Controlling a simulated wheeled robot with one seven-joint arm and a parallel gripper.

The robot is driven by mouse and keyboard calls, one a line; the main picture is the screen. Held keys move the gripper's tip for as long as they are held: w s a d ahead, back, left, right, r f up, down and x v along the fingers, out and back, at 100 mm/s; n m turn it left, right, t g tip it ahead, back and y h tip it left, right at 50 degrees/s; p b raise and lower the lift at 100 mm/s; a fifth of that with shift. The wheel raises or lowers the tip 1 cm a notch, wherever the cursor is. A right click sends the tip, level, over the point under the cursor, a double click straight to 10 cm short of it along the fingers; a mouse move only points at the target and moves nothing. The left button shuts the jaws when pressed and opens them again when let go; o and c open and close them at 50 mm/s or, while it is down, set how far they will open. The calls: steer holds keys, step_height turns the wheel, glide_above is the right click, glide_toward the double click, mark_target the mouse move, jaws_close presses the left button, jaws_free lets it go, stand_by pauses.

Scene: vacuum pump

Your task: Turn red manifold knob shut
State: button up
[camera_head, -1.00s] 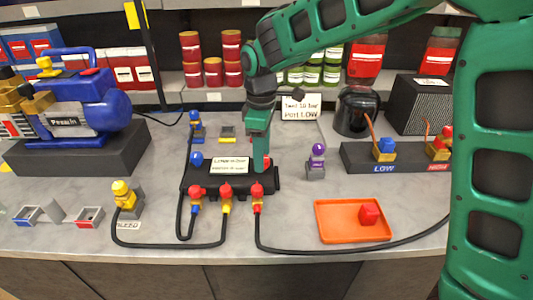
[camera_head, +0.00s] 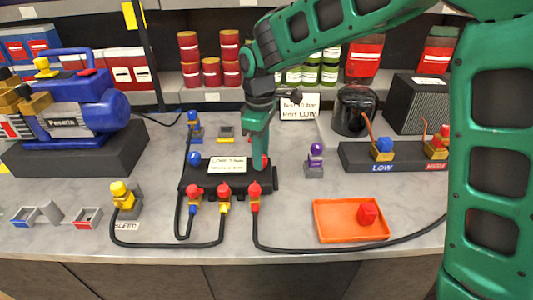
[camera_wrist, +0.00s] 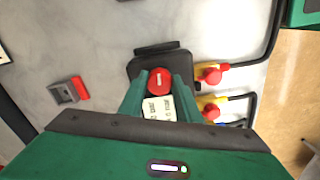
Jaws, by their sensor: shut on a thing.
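The black manifold (camera_head: 228,181) sits on the grey counter with a white label on top. Its blue knob (camera_head: 195,158) is at the left end. The red manifold knob (camera_wrist: 159,81) is at the right end; in the head view it is mostly hidden behind my fingers. My gripper (camera_head: 258,160) points down over that end. In the wrist view, my two green fingers stand on either side of the red round knob, shut on it. Several red hose fittings (camera_head: 224,190) with black hoses line the manifold's front.
A purple-topped fitting (camera_head: 316,152) stands right of the manifold. An orange tray (camera_head: 335,227) with a red block (camera_head: 368,213) lies at front right. A blue pump (camera_head: 75,110) stands at left, and a yellow-topped fitting (camera_head: 121,196) at front left.

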steer(key=m, duration=0.4)
steer(key=shift+a+r, duration=0.1)
steer(key=shift+a, duration=0.05)
steer(key=m, duration=0.4)
steer(key=shift+w+m, duration=0.1)
steer(key=shift+m, duration=0.3)
steer(key=m, duration=0.4)
steer(key=shift+d+m, duration=0.2)
steer(key=shift+m, duration=1.7)
steer(key=o, duration=1.1)
steer(key=shift+c, duration=0.2)
steer(key=shift+a, duration=0.1)
